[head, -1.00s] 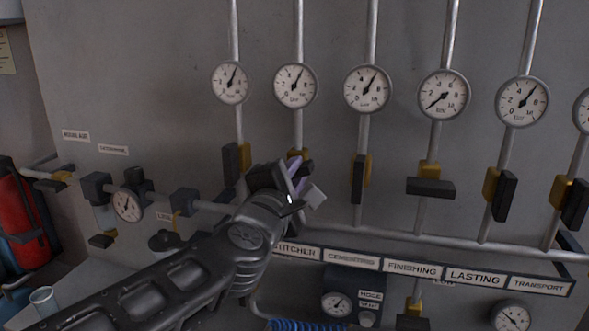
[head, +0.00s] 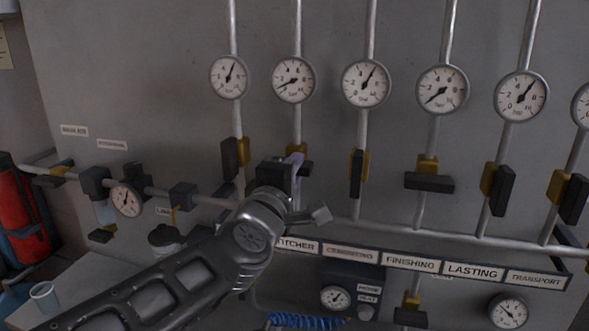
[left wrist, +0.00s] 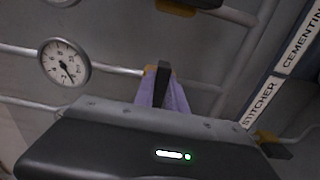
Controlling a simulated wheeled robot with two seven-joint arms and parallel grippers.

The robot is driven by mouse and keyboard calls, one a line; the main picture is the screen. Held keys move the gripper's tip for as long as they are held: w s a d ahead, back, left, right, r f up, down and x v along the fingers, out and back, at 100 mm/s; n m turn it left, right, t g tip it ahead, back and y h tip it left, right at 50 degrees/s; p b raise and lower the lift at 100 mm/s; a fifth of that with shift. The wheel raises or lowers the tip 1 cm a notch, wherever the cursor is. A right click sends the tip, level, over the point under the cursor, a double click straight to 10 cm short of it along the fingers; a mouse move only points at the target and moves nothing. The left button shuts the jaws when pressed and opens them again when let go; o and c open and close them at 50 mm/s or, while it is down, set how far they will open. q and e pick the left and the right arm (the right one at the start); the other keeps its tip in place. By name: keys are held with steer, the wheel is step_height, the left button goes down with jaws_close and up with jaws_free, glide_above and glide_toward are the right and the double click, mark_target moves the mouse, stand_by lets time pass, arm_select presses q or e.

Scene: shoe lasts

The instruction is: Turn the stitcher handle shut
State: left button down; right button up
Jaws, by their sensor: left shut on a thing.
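The stitcher handle (left wrist: 163,76) is a dark lever on a yellow valve on the second pipe from the left. My left gripper (head: 292,168) is shut on it, and the wrist view shows the lavender fingers (left wrist: 163,98) on both sides of the lever. In the head view a dark end (head: 306,168) shows right of the fingers, and the handle appears to lie across its pipe, though the gripper hides much of it. The gauge above (head: 293,80) has its needle at lower left. The STITCHER label (head: 298,245) is partly covered by my arm. My right gripper is not in view.
Neighbouring handles stand close by: the left one (head: 230,158) and right one (head: 357,174) lie along their pipes, while the fourth (head: 429,183) lies crosswise. A label rail (head: 410,263) runs below. A cup (head: 43,297) stands at lower left.

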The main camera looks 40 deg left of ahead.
arm_select(q)
steer(key=c, duration=1.4)
jaws_free()
steer(key=shift+o, duration=0.2)
steer(key=shift+s, duration=0.1)
steer(key=v, duration=0.7)
steer(key=shift+s+d+p, duration=0.2)
steer(key=shift+s+p, duration=0.1)
steer(key=shift+p, duration=0.1)
steer(key=shift+f, duration=0.1)
